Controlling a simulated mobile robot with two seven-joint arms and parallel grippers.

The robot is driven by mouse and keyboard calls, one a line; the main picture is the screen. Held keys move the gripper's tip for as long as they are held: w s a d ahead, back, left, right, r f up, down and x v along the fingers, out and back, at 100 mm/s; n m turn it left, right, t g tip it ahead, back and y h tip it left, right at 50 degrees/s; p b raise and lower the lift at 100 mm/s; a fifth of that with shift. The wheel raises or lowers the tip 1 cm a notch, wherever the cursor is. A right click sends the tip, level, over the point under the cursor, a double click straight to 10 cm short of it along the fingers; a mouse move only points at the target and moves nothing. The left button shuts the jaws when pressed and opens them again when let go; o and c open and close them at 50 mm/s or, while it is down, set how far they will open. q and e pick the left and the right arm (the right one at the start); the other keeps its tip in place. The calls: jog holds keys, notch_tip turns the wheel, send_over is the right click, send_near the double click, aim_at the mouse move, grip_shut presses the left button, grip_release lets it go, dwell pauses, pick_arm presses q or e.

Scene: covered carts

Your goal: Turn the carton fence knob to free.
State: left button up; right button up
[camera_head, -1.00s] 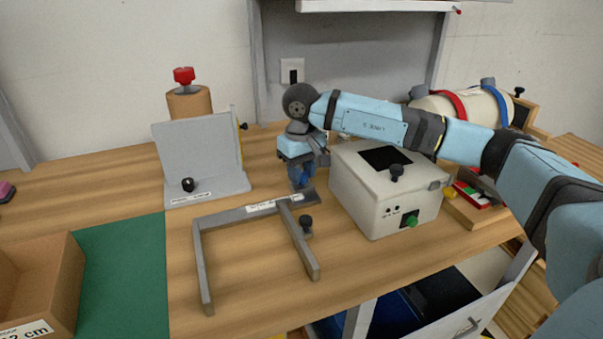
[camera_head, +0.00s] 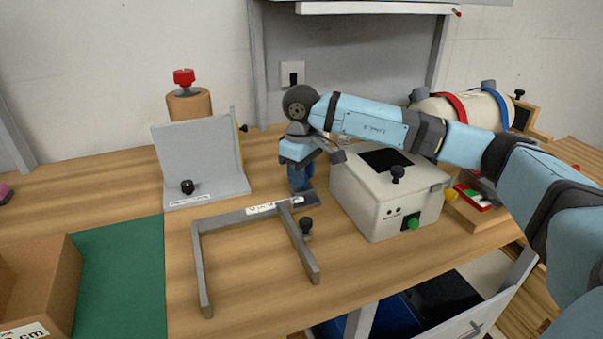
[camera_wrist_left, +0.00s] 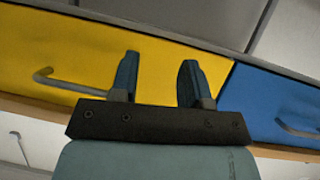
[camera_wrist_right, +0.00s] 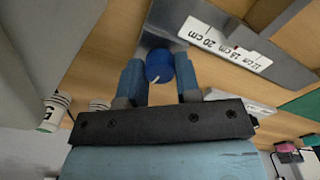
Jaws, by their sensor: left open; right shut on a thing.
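The carton fence (camera_head: 250,214) is a grey U-shaped frame on the wooden table, with a white scale label along its rear bar. In the right wrist view, a round blue knob (camera_wrist_right: 158,66) with a white pointer mark sits on the grey fence plate (camera_wrist_right: 205,29). My right gripper (camera_wrist_right: 160,80) is shut on this knob, one blue finger on each side. In the head view, my right gripper (camera_head: 301,186) points down at the fence's rear right corner and the knob is hidden. My left gripper (camera_wrist_left: 157,75) is open and empty, seen only in its wrist view.
A white box (camera_head: 385,205) with a green button stands just right of my right gripper. A grey angled bracket (camera_head: 200,160) stands at left. A cardboard box (camera_head: 45,285) and green mat (camera_head: 120,275) are at front left. Yellow (camera_wrist_left: 90,50) and blue panels (camera_wrist_left: 262,105) face my left gripper.

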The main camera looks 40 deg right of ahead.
jog(key=o, duration=0.9)
jog(key=shift+r, duration=0.15)
notch_tip(320, 180, up, 14)
jog(key=shift+f+p, duration=0.2)
jog(key=shift+p, duration=0.85)
